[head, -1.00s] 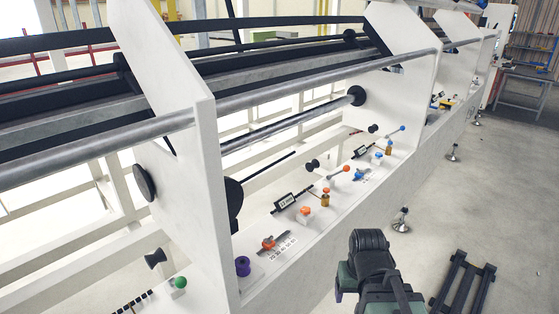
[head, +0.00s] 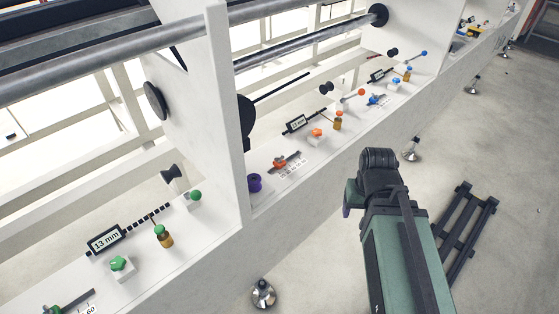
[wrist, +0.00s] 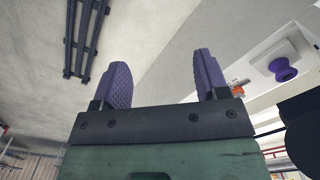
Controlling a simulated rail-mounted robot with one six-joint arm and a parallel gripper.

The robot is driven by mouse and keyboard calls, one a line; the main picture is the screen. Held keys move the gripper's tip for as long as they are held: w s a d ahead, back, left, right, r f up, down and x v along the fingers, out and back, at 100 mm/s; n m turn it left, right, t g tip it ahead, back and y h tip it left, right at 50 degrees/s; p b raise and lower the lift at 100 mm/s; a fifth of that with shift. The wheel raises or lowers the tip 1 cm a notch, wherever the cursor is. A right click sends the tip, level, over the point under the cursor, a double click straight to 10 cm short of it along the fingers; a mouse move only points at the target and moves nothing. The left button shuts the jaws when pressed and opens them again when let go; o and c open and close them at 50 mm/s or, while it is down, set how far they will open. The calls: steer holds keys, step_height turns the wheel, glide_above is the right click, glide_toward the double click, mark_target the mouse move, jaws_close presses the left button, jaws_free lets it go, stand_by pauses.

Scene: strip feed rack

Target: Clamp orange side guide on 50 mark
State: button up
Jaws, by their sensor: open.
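The orange side guide (head: 281,162) sits on the ledge of the white rack, beside a printed number scale (head: 293,167). The scale is too small here to read the guide's mark. In the wrist view the orange guide (wrist: 239,89) shows partly behind my right finger. My gripper (wrist: 160,82) is open and empty, its two purple fingers spread apart. It is out over the floor side of the rack, apart from the guide. In the head view my arm stands in front of the rack and the fingertips are mostly hidden.
A purple knob (head: 254,183) stands left of the guide, next to a white upright panel (head: 226,110). An orange knob (head: 316,132) and a small display (head: 296,124) stand farther along the ledge. A dark pallet (head: 465,225) lies on the otherwise clear floor.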

step_height(320, 180, down, 2)
steer(key=w+a+b, duration=0.1)
steer(key=a+b, duration=0.1)
steer(key=n+b, duration=0.7)
steer(key=n, duration=0.1)
glide_toward(279, 160)
steer(key=shift+w+a+f, duration=0.1)
steer(key=shift+w+f, duration=0.05)
steer(key=shift+w, duration=0.15)
steer(key=shift+s+r+n+p, duration=0.1)
steer(key=shift+r+n+p, duration=0.15)
steer(key=shift+n, duration=0.55)
step_height(279, 160, down, 11)
steer(key=b, duration=1.1)
steer(key=shift+f, duration=0.1)
